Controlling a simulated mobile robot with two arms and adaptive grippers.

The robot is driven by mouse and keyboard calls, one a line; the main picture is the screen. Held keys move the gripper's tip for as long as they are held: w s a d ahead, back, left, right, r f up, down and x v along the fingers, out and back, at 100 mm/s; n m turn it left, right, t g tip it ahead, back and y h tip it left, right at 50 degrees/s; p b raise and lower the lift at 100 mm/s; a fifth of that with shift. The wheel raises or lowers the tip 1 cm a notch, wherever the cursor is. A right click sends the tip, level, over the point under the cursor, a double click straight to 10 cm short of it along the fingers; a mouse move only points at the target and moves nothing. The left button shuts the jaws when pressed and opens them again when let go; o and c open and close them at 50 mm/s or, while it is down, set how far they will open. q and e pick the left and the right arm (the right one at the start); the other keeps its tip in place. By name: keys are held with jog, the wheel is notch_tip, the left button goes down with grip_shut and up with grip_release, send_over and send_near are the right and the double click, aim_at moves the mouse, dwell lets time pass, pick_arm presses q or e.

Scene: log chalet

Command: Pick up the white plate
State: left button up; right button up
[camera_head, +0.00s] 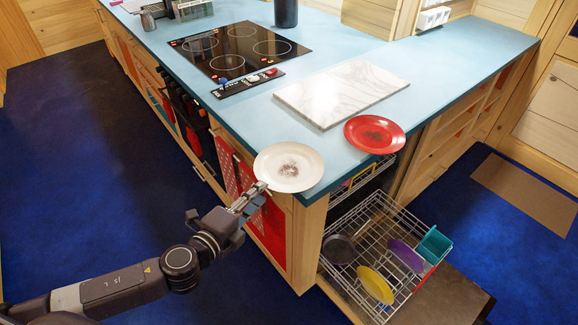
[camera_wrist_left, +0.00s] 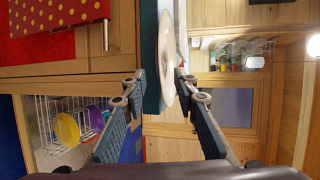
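The white plate (camera_head: 289,167) has a dark smudge in its middle and lies at the near corner of the blue counter, its rim reaching past the edge. It also shows edge-on in the left wrist view (camera_wrist_left: 168,60). My left gripper (camera_head: 258,188) is at the plate's near-left rim. In the left wrist view its two fingers (camera_wrist_left: 159,74) are apart, with the plate's rim and the counter edge in line with the gap between them. I see no finger closed on the rim. My right gripper is not in view.
A red plate (camera_head: 374,134) and a marble board (camera_head: 341,92) lie on the counter (camera_head: 240,112) behind. A cooktop (camera_head: 240,48) is farther back. Below the corner, an open dishwasher rack (camera_head: 352,222) holds purple and yellow plates and a dark pan.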

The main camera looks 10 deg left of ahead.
pick_arm(q)
jog(key=p+x, duration=0.1)
jog(key=x, duration=0.3)
jog(key=shift+w+p, duration=0.35)
jog(key=shift+w+d+f, duration=0.2)
jog(key=shift+w+d, duration=0.05)
jog(key=shift+w, duration=0.25)
jog(key=shift+c, duration=0.3)
grip_shut()
